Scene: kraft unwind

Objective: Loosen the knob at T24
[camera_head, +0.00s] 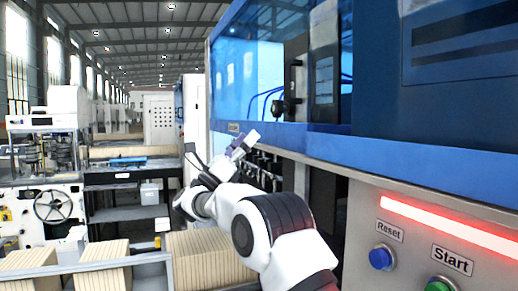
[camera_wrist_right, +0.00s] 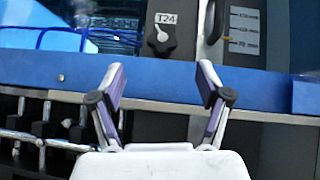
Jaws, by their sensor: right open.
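The T24 knob (camera_wrist_right: 161,42) is black with a pale pointer mark, on a dark panel just below its white T24 label (camera_wrist_right: 165,18). In the head view a small black knob (camera_head: 278,107) on the blue machine seems to be the same one. My right gripper (camera_wrist_right: 161,76) is open and empty, its two purple-lined fingers spread. In the wrist view the knob lies beyond the fingertips, roughly centred between them, with a visible gap. In the head view the right gripper (camera_head: 242,144) is in front of the machine, below and left of that knob. My left gripper is not in view.
A black handle (camera_wrist_right: 212,22) stands close to the right of the knob. A blue ledge (camera_wrist_right: 270,92) runs below the panel. Reset (camera_head: 382,257) and Start (camera_head: 441,285) buttons sit at lower right. Stacked boards (camera_head: 205,258) stand below my right arm.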

